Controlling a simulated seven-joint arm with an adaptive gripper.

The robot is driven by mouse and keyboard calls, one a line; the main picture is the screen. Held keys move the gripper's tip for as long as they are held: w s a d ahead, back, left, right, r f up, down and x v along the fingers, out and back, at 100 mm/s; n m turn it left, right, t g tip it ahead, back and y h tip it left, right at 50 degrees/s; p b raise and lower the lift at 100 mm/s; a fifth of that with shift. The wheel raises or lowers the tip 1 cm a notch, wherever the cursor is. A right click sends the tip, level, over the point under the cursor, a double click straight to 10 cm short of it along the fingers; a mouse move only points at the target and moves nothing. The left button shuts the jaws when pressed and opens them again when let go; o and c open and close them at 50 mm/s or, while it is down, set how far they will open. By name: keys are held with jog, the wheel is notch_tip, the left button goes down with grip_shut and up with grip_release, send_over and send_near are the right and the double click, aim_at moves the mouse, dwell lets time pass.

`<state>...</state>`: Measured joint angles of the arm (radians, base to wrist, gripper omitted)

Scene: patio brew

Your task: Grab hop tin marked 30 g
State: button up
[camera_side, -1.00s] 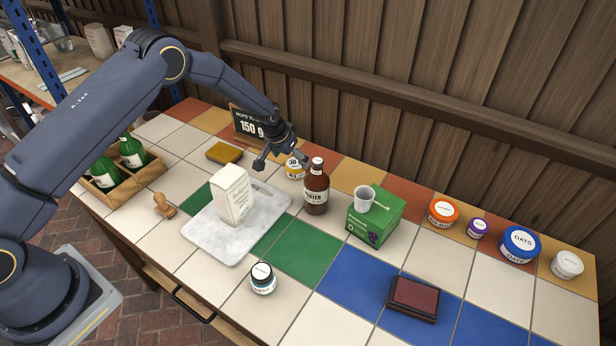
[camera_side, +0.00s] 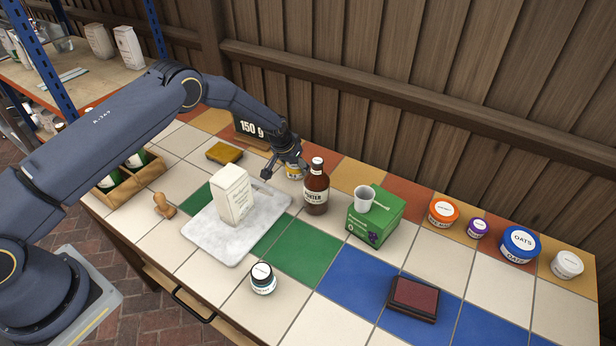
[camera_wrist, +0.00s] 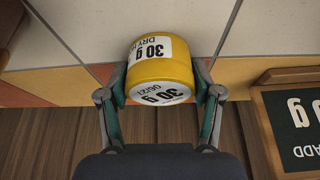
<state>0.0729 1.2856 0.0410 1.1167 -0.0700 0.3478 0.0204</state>
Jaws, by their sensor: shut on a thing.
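The hop tin (camera_wrist: 160,68) is yellow with white labels reading "30 g"; it appears upside down in the wrist view. My gripper (camera_wrist: 163,88) has a finger on each side of the tin and is shut on it. In the side view the tin (camera_side: 294,171) is mostly hidden behind my gripper (camera_side: 285,173), just left of the brown bottle. I cannot tell whether the tin touches the table.
A brown bottle (camera_side: 316,187) stands close to the right of my gripper. A white packet (camera_side: 232,194) stands on a marble board (camera_side: 200,241). A green box (camera_side: 377,217) carries a white cup (camera_side: 364,198).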

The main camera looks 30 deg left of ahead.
jog(key=c, duration=0.4)
